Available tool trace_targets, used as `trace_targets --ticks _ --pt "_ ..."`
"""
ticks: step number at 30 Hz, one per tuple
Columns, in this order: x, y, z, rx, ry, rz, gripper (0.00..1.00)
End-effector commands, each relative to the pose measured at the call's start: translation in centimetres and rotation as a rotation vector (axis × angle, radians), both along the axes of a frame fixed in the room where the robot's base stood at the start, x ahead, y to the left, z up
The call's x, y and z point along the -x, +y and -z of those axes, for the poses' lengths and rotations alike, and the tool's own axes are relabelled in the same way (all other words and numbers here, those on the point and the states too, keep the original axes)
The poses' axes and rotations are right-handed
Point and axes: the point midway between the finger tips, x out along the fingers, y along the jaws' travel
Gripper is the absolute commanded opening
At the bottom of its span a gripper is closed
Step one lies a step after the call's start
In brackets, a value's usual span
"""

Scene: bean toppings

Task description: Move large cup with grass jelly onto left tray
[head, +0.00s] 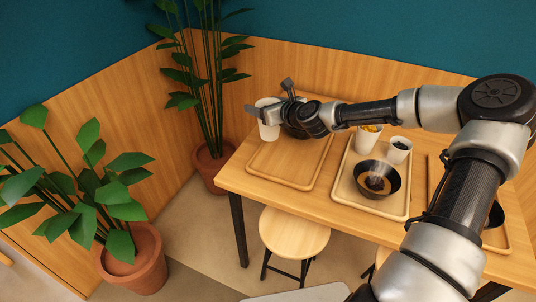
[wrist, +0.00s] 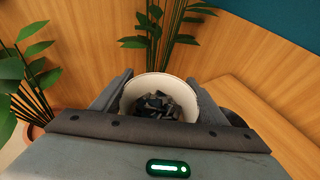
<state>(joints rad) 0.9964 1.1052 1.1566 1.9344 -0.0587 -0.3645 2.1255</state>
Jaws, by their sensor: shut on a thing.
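A large white cup (head: 268,131) is at the far left of the table, by the back edge of the left tray. In the wrist view the cup (wrist: 130,95) is seen from above, with dark cubes of grass jelly (wrist: 157,106) inside. My gripper (head: 268,110) is shut on the cup, with one finger on each side in the wrist view. The left tray (head: 283,166) is wooden, and its front part is bare. The arm hides part of its back right. I cannot tell whether the cup's base touches the tray or hangs above it.
A second tray (head: 343,194) to the right holds a black bowl (head: 374,181) and two white cups (head: 398,153). A third tray is partly hidden by my arm. Wood wall panels and a tall plant (head: 205,90) stand close behind the cup.

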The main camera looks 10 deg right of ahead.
Motion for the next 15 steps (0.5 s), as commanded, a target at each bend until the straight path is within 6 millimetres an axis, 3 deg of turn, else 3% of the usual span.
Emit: trace_targets --ticks 9,15 --pt "-0.2 0.0 5.8 0.003 0.000 -0.013 0.35" --pt "-0.2 0.0 7.2 0.004 -0.002 -0.011 0.34"
